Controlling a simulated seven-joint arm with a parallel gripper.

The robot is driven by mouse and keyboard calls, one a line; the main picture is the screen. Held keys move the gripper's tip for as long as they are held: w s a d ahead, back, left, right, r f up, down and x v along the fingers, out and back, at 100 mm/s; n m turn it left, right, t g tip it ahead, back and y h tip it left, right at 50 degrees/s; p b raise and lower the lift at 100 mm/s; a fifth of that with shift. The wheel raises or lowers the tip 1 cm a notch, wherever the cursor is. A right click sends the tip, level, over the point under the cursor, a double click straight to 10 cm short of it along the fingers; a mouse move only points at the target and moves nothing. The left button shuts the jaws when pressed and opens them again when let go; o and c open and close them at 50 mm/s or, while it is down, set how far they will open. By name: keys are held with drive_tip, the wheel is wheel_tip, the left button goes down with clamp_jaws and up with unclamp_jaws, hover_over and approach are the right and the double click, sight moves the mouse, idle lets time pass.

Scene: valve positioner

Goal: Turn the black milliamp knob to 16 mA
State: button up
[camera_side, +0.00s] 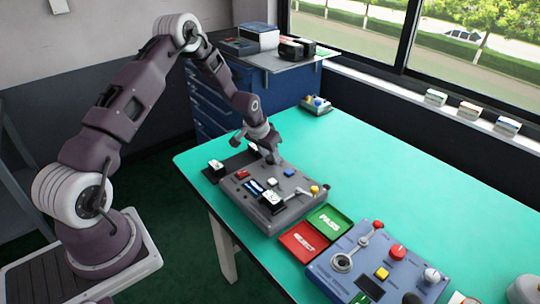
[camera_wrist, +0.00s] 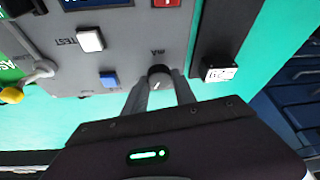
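The grey positioner box (camera_side: 285,205) stands on the green table. Its black milliamp knob (camera_wrist: 159,73), by the "mA" lettering, has a pale pointer mark on the side toward my gripper. My gripper (camera_wrist: 163,82) reaches down to the panel in the wrist view, one finger at each side of the knob, both appearing to touch it. In the side view my gripper (camera_side: 272,158) is over the box's far edge and the knob is hidden.
A blue control box (camera_side: 345,285) with knobs stands nearer the camera. The table's far middle is clear.

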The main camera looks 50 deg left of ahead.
sight(265, 168)
drive_tip(key=o, duration=0.4)
drive_tip(key=shift+r, duration=0.1)
drive_tip(key=v, duration=0.7)
